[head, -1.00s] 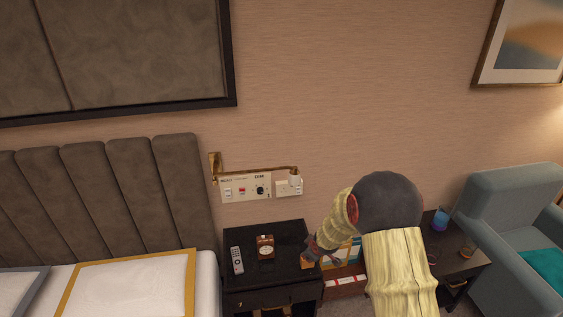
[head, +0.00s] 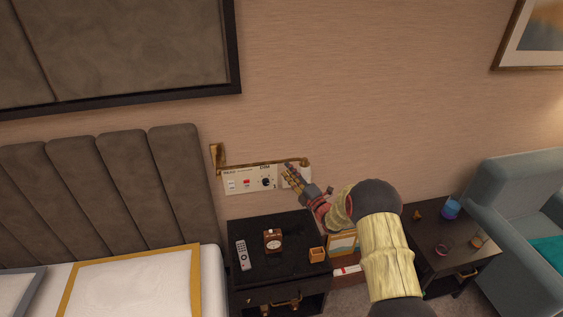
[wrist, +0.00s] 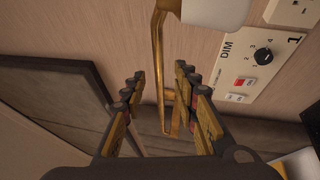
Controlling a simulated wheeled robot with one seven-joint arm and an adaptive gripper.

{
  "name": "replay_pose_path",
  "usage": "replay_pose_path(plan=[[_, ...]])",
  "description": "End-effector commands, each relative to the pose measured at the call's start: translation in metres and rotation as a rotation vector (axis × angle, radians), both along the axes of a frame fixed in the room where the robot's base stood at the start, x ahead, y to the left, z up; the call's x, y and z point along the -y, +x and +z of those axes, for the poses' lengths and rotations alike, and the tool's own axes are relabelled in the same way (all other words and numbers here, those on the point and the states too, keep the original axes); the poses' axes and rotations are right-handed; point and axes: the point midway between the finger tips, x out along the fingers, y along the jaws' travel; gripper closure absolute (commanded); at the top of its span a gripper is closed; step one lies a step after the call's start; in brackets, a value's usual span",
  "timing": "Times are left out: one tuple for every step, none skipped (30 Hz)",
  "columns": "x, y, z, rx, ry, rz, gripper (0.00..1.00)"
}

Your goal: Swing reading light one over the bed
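Reading light one is a brass swing-arm lamp (head: 262,164) on the wall above the nightstand. Its arm runs to the right from a wall bracket (head: 217,157), along the wall. My gripper (head: 288,171) is raised at the lamp's right end and hides most of its head. In the wrist view my gripper (wrist: 160,72) is open, and the brass arm (wrist: 156,62) shows in the gap between its fingers. I cannot tell whether it touches them. The pale lamp head (wrist: 214,12) is at the top edge. The bed (head: 135,285) is at the left.
A switch panel (head: 243,181) with a dial is on the wall below the lamp. The black nightstand (head: 262,222) holds a remote (head: 243,255), a small clock (head: 272,240) and a small orange box (head: 317,255). A dark side table (head: 460,232) and a blue armchair (head: 520,190) are at the right.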

Motion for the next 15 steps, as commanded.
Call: replay_pose_path(plan=[[-0.006, 0.005, 0.002, 0.003, 0.001, 0.002, 0.70], [-0.009, 0.009, 0.003, 0.002, 0.001, 0.002, 0.70], [-0.013, 0.014, 0.004, 0.002, 0.000, 0.001, 0.70], [-0.016, 0.018, 0.005, 0.003, 0.001, 0.001, 0.70], [-0.018, 0.021, 0.005, 0.002, 0.001, 0.001, 0.70], [-0.022, 0.026, 0.006, 0.000, 0.001, 0.000, 0.70], [-0.025, 0.030, 0.008, 0.001, 0.002, 0.000, 0.70], [-0.027, 0.032, 0.008, 0.001, 0.002, 0.001, 0.70], [-0.030, 0.036, 0.008, -0.001, 0.001, 0.001, 0.70], [-0.033, 0.039, 0.009, -0.001, 0.001, 0.001, 0.70], [-0.034, 0.041, 0.010, 0.000, 0.001, 0.001, 0.70], [-0.036, 0.044, 0.011, 0.000, 0.001, 0.000, 0.70], [-0.038, 0.045, 0.011, -0.001, 0.002, 0.000, 0.70], [-0.038, 0.047, 0.011, -0.002, 0.001, 0.000, 0.70], [-0.039, 0.048, 0.011, -0.002, 0.001, -0.001, 0.70]])
